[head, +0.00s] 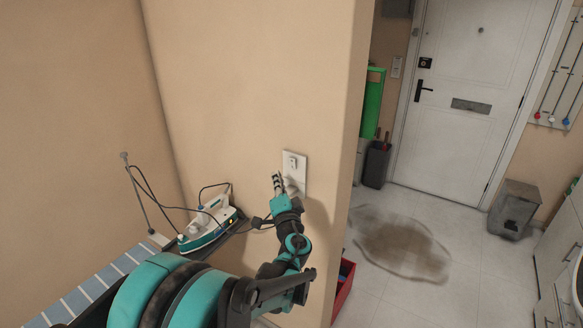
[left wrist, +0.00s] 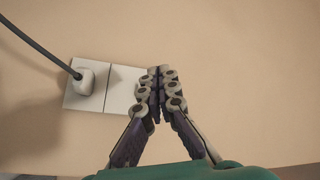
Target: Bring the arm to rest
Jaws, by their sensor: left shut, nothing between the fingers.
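My left arm reaches from the bottom of the head view toward the beige wall. My left gripper (head: 277,177) is shut and empty, close beside a white wall plate (head: 294,165). In the left wrist view the shut fingertips (left wrist: 158,72) overlap the right edge of the plate (left wrist: 121,88). I cannot tell whether they touch it. A white plug (left wrist: 86,80) with a grey cord sits in the plate's left part in that view. My right gripper is not in view.
An iron (head: 208,222) with a cord stands on an ironing board (head: 100,283) at left. The wall's edge lies right of my arm. Beyond it are a red box (head: 344,290), a dark stain (head: 400,243) on the tiled floor, a grey bin (head: 514,208) and a white door (head: 470,95).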

